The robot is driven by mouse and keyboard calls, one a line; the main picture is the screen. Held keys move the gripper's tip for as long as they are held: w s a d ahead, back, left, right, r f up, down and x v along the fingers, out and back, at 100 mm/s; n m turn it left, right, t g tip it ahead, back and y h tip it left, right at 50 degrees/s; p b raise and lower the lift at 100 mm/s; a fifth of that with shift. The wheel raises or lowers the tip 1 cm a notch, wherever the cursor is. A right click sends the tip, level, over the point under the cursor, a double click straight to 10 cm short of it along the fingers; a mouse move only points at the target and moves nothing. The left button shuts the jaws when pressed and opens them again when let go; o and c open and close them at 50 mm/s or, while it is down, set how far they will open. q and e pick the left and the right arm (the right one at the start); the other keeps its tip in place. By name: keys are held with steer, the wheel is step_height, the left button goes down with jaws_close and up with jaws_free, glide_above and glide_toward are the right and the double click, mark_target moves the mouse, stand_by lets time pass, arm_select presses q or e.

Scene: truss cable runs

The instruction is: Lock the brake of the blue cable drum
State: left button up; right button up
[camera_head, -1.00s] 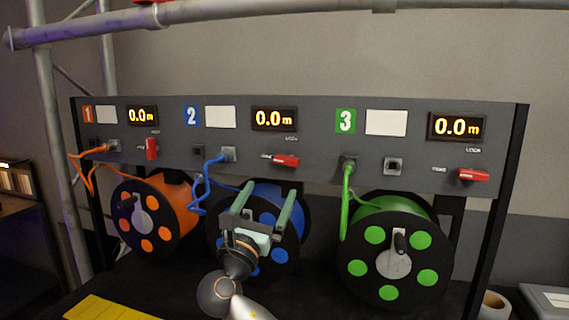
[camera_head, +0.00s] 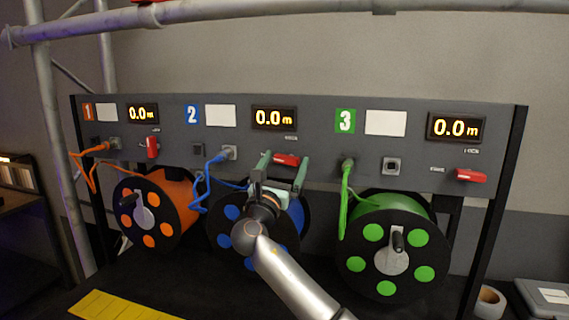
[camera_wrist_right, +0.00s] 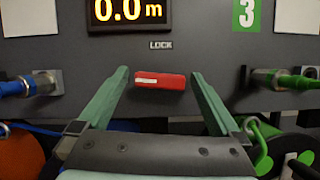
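The blue cable drum (camera_head: 292,218) sits in the middle under the panel, partly hidden by my right arm and gripper. Its red brake lever (camera_head: 286,160) is on the panel below the 0.0 m display and lies roughly horizontal. In the right wrist view the red lever (camera_wrist_right: 160,82) lies below the word LOCK. My right gripper (camera_head: 286,160) is open, its two green fingers on either side of the lever; I cannot tell whether they touch it. In the wrist view the fingers (camera_wrist_right: 160,78) show gaps on both sides of the lever. My left gripper is not in view.
The orange drum (camera_head: 152,212) has an upright red lever (camera_head: 152,146). The green drum (camera_head: 392,240) has a horizontal red lever (camera_head: 470,175). Blue cable (camera_head: 207,180) and green cable (camera_head: 346,205) hang beside my gripper. A truss bar (camera_head: 270,12) crosses above the panel.

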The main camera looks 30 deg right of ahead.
steer(key=c, duration=1.3)
steer(key=shift+o, duration=0.2)
